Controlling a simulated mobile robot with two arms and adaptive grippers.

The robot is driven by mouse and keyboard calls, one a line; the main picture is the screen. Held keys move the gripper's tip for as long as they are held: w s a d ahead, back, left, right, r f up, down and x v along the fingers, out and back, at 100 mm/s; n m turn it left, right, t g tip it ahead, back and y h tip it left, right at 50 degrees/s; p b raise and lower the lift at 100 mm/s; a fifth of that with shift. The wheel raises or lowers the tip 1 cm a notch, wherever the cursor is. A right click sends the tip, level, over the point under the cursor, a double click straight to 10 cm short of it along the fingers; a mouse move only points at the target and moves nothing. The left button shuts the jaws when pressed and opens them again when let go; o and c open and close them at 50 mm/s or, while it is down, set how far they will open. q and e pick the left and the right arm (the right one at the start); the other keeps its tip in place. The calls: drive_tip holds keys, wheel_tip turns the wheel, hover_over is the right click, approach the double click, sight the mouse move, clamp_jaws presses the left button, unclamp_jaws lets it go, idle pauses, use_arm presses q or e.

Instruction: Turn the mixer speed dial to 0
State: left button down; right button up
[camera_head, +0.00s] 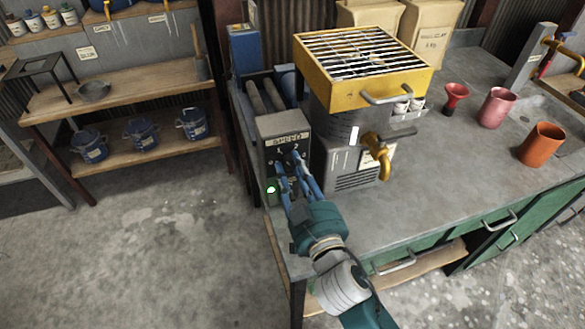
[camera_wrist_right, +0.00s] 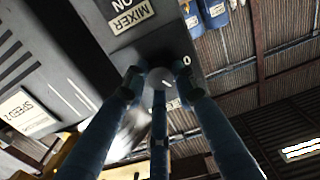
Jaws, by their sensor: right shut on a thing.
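The grey control box (camera_head: 283,130) with a SPEED label and numerals stands at the left end of the bench, beside the mixer. My right gripper (camera_head: 295,168) reaches its front face, with its blue fingers shut around the speed dial. The dial is hidden behind the fingers in the head view. In the right wrist view the round grey dial (camera_wrist_right: 160,78) sits between the fingertips. A short white mark on it slants down to the right. A 0 is printed on the panel to the dial's upper right. My left gripper is out of view.
A green lamp (camera_head: 271,188) glows low on the box. The mixer with a yellow grated top (camera_head: 350,95) and a brass tap (camera_head: 384,155) stands close to its right. Shelves with blue buckets (camera_head: 141,132) are at left.

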drive_tip(key=shift+f, duration=0.35)
drive_tip(key=n+p, duration=0.1)
drive_tip(key=n, duration=0.5)
drive_tip(key=n+p, duration=0.1)
drive_tip(key=n, duration=0.4)
drive_tip(key=shift+d+p, duration=0.1)
drive_tip(key=shift+p, duration=0.2)
drive_tip(key=o, duration=1.2)
drive_tip(key=shift+c, duration=0.2)
drive_tip(key=shift+d+r, duration=0.1)
drive_tip(key=shift+r, duration=0.05)
drive_tip(key=v, duration=1.2)
